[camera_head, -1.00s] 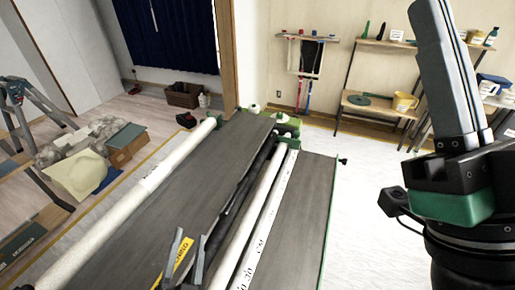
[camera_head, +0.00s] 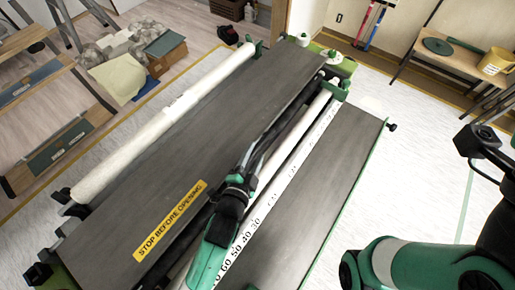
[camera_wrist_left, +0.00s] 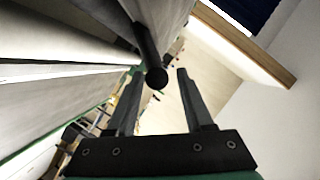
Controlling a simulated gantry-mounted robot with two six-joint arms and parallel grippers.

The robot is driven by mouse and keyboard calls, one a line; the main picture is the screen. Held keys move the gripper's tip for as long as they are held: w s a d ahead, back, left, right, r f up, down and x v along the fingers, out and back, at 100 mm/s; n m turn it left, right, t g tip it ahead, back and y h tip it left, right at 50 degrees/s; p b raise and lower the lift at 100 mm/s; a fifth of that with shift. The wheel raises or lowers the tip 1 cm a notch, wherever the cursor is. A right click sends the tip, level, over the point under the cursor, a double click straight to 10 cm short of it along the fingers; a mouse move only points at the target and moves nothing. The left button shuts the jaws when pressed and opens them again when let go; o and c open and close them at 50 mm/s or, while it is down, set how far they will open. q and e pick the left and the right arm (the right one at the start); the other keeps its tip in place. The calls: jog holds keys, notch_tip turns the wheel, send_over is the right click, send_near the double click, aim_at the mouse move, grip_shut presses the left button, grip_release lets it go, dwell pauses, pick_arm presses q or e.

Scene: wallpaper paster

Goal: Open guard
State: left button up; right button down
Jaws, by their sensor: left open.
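The machine's long dark grey panel (camera_head: 225,125) bears a yellow "STOP BEFORE OPENING" label (camera_head: 170,220) near its front end. It lies flat, with no visible gap showing it raised. My left gripper (camera_head: 250,160) is over the channel along the panel's right edge, partly hidden by my wrist. In the left wrist view it (camera_wrist_left: 160,72) is open, and the round end of a black bar (camera_wrist_left: 156,77) shows between or just beyond the fingertips; I cannot tell if they touch. My right arm (camera_head: 430,265) is at the lower right, its gripper out of view.
A white roll (camera_head: 165,125) runs along the panel's left side. A numbered scale (camera_head: 285,180) and second grey panel (camera_head: 325,180) lie to the right. Folded cloth (camera_head: 118,78) and a box (camera_head: 165,55) are on the floor at left.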

pick_arm(q)
jog(key=shift+x, duration=1.6)
grip_shut()
